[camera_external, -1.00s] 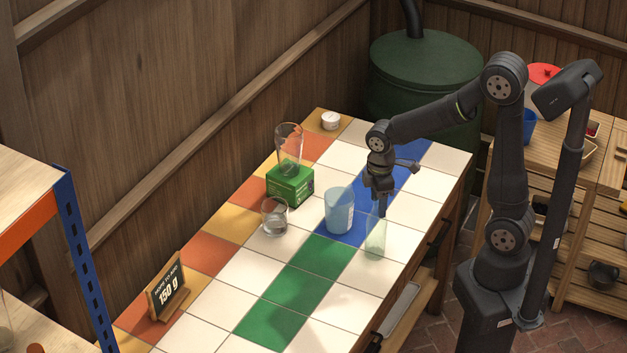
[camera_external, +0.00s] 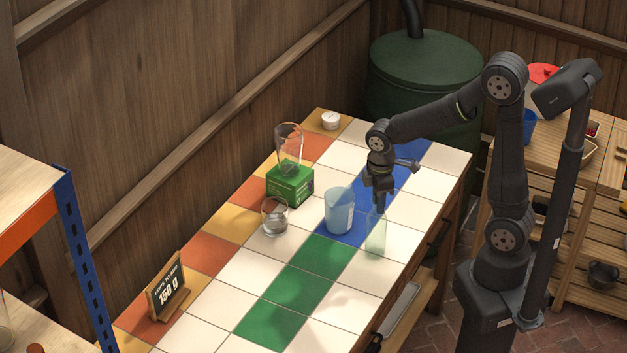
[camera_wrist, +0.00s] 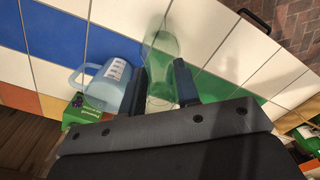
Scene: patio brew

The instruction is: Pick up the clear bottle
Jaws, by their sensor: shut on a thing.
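The clear bottle (camera_external: 376,238) is a see-through, faintly green bottle standing upright on the tiled table, right of the blue jug. It also shows in the wrist view (camera_wrist: 161,58), between my fingers. My gripper (camera_external: 380,207) points down at the bottle's upper part, and its fingers (camera_wrist: 160,88) sit on either side of it, shut on it. The bottle's base looks to be on or very close to the tiles; I cannot tell whether there is a gap.
A blue measuring jug (camera_external: 340,212) stands close to the left of the bottle. Further left are a small glass (camera_external: 274,218), a green box (camera_external: 290,187) with a glass vessel (camera_external: 289,148) on it, and a sign (camera_external: 167,289). The green tiles in front are clear.

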